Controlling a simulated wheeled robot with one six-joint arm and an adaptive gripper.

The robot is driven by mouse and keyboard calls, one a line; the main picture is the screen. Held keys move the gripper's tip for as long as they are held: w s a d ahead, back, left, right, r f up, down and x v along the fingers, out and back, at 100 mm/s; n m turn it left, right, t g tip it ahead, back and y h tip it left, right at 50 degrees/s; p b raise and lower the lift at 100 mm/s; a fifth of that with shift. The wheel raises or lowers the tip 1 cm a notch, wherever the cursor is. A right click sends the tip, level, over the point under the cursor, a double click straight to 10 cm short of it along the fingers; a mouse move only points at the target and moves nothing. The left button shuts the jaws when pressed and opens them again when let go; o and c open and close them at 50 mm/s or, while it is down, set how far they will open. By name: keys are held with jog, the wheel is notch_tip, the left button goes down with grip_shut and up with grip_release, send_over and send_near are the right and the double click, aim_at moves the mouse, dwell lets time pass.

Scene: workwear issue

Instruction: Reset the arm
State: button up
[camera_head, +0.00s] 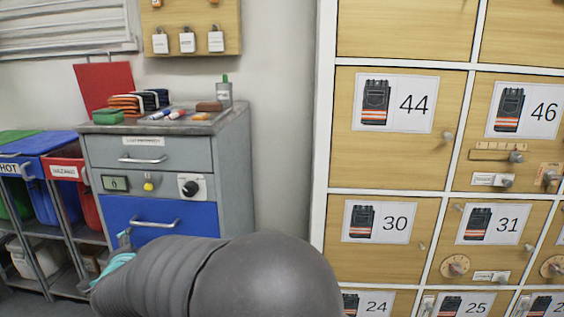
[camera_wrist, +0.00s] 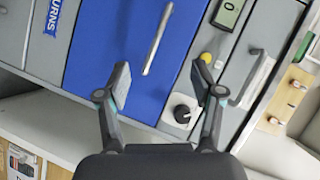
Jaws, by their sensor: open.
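My arm crosses the bottom of the head view in front of the grey drawer cabinet (camera_head: 236,150). In the head view only part of my gripper (camera_head: 122,250) shows, at the lower left by the blue drawer (camera_head: 190,221). In the wrist view my gripper (camera_wrist: 160,88) is open, with its two fingers apart and nothing between them. Behind the fingers is the blue drawer (camera_wrist: 120,70) with its metal handle (camera_wrist: 157,40), which lies ahead of the fingertips. The drawer looks shut.
Lockers with numbered doors (camera_head: 390,165) fill the right. Red and blue bins (camera_head: 60,145) stand on a rack at the left. The cabinet top (camera_head: 135,125) holds folded cloths, markers and a cup (camera_head: 224,95). A control panel with a black knob (camera_head: 190,188) sits above the blue drawer.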

jog(key=s+d+f+n+g+y, duration=0.1)
jog(key=s+f+n+g+y, duration=0.2)
jog(key=s+n+g, duration=0.35)
jog(key=s+d+f+n+g+h, duration=0.1)
jog(key=s+d+n, duration=0.2)
jog(key=d, duration=0.3)
jog(key=s+d+n+g+h, duration=0.1)
jog(key=s+d+n+g, duration=0.15)
jog(key=d, duration=0.35)
jog(key=s+d+r+h, duration=0.1)
jog(key=s+d, duration=0.3)
jog(key=d, duration=0.9)
jog(key=s+d+r+m+t+h, duration=0.1)
jog(key=s+d, duration=0.4)
jog(key=d, duration=0.8)
jog(key=s+d+r+m+h, duration=0.1)
jog(key=s+d+r+h, duration=0.2)
jog(key=d, duration=1)
jog(key=shift+s+d+t+h, duration=0.3)
jog(key=shift+s+h, duration=0.5)
jog(key=shift+s, duration=0.2)
